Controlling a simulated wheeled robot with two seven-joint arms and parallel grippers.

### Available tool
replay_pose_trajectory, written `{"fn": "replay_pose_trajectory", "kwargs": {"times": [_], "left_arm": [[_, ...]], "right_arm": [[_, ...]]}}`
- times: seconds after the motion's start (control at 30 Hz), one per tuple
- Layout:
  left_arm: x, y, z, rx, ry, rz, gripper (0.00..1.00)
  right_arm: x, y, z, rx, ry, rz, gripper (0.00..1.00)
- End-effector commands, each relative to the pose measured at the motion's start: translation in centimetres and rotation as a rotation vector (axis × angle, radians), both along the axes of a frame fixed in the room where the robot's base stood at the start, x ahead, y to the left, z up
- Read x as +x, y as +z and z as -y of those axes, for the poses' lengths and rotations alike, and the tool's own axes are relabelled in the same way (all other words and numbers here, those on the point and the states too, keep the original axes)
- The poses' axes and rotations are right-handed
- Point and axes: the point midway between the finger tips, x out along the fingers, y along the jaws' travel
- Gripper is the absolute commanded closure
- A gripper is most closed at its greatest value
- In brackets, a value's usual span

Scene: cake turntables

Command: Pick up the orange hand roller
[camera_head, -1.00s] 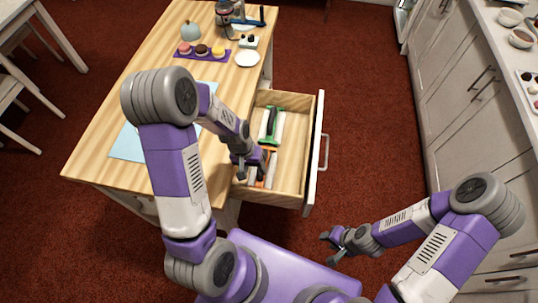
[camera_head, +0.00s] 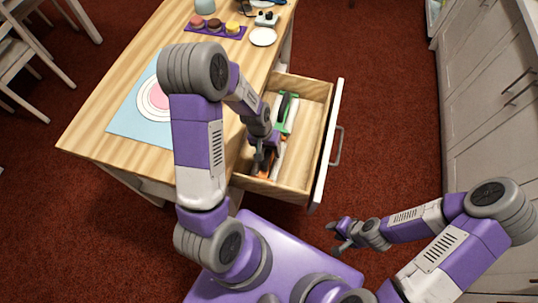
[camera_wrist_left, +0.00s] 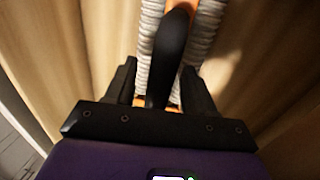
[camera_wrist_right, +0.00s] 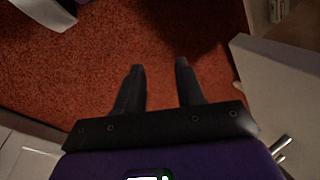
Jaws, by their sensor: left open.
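The orange hand roller (camera_head: 265,164) lies in the open drawer, partly hidden under my left gripper (camera_head: 264,152). In the left wrist view its black handle (camera_wrist_left: 174,58) runs between the two fingers of my left gripper (camera_wrist_left: 158,75), with orange parts and ribbed grey-white surfaces beside it. The fingers are open, one on each side of the handle. Whether either touches it is unclear. My right gripper (camera_head: 337,236) is outside the drawer at the lower right. In the right wrist view, the right gripper (camera_wrist_right: 160,70) is open and empty above the red floor.
A green hand roller (camera_head: 287,112) lies farther back in the same drawer (camera_head: 306,140). The drawer's right part is bare. The drawer front (camera_head: 329,140) stands out over the carpet. On the wooden table (camera_head: 112,90) are a blue mat (camera_head: 125,118), a purple tray (camera_head: 232,35) and a white plate (camera_head: 263,37).

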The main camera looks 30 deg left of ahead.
Motion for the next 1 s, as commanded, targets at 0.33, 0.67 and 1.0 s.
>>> {"fn": "replay_pose_trajectory", "kwargs": {"times": [0.33,0.67,1.0], "left_arm": [[0.0,0.1,0.0,0.0,0.0,0.001,0.7],[0.1,0.1,0.0,-0.001,0.0,0.002,1.0],[0.1,1.8,0.0,0.0,0.0,0.004,1.0]], "right_arm": [[0.0,0.1,0.0,0.0,0.0,0.0,0.62],[0.0,0.1,0.0,0.0,0.0,0.0,0.62],[0.0,0.8,0.0,0.0,0.0,0.0,0.62]]}}
